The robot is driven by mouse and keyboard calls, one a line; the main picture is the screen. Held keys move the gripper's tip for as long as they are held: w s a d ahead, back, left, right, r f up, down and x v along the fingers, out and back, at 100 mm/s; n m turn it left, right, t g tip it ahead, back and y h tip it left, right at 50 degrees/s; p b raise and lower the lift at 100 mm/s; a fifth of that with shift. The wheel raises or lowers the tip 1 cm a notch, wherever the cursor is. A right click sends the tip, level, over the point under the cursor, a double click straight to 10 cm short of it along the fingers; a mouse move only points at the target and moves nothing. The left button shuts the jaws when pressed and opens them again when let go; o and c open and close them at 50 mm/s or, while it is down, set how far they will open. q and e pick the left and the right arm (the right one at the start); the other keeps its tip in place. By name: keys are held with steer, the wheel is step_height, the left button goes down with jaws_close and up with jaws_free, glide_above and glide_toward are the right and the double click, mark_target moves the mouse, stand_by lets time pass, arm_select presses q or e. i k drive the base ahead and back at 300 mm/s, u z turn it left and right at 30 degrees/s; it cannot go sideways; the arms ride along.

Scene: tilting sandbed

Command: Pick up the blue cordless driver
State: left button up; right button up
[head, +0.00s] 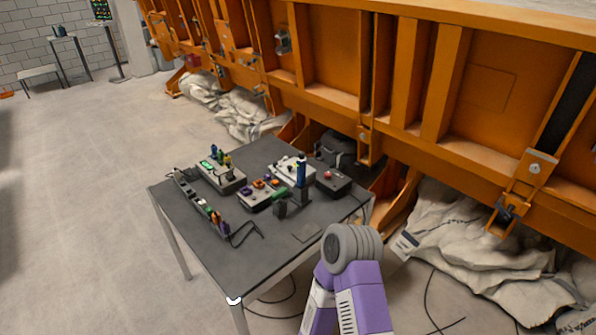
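A small upright blue thing (301,174) stands among the devices on the right half of the dark table (225,255). It may be the blue cordless driver, but it is too small to be sure. Its lower end is close to a black part (281,210) and a green piece (279,194). A purple arm link of mine with a grey round joint rises from the bottom, in front of the table's near right side. No gripper fingers show, so I cannot see either gripper or anything held.
Control boxes (222,175) with coloured knobs and a long black strip (190,192) crowd the table. Its near part is mostly clear. An orange steel structure (400,70) stands behind, with pale sacks (480,240) below. Cables lie on the floor. Open floor lies left.

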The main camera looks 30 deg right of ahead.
mark_target(300, 164)
steer(key=z, duration=2.2)
steer(key=i, duration=2.5)
steer(key=u, duration=3.05)
